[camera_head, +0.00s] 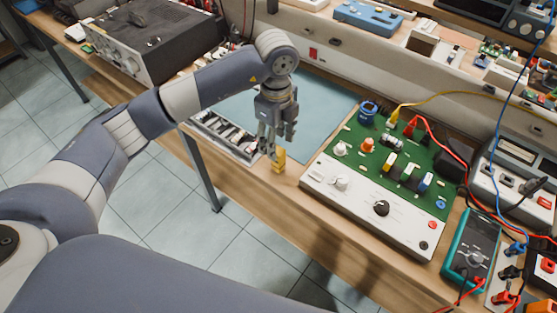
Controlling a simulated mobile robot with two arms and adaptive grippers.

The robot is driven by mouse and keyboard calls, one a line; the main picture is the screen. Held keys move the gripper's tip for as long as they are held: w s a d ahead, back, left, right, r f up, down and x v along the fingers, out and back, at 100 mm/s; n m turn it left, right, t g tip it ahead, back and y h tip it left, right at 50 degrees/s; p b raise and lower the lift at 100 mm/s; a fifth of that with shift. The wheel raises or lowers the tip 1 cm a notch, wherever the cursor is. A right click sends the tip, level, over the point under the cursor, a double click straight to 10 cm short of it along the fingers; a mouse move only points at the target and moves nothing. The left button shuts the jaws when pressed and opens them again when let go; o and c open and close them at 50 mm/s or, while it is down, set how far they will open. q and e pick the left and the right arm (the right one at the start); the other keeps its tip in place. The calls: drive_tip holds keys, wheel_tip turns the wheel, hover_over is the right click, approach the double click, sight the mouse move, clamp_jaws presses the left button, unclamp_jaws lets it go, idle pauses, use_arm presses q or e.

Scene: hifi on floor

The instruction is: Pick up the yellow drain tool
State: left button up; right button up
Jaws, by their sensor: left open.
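The yellow drain tool (279,160) is a small yellow piece near the front edge of the wooden bench, between the tool tray and the green circuit board. My left gripper (270,150) points down just above and beside it, with its fingers open. The fingers partly overlap the tool's surroundings in the picture. I cannot tell whether they touch it. My right gripper is not in view.
A tray of tools (226,136) lies left of the gripper. A green circuit board panel (440,170) with knobs stands to the right, with a teal multimeter (470,245) beyond. A blue-green mat (325,100) lies behind. A grey instrument (150,45) stands at back left.

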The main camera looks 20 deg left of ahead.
sight(278, 159)
use_arm(q)
wheel_tip(278, 159, down, 3)
drive_tip(key=shift+f, duration=0.1)
drive_tip(key=f, duration=0.1)
drive_tip(key=f+p, duration=0.2)
drive_tip(key=f, duration=0.1)
drive_tip(key=shift+s+d, duration=0.15)
drive_tip(key=shift+d, duration=0.15)
drive_tip(key=shift+f, duration=0.65)
drive_tip(key=c, duration=1.1)
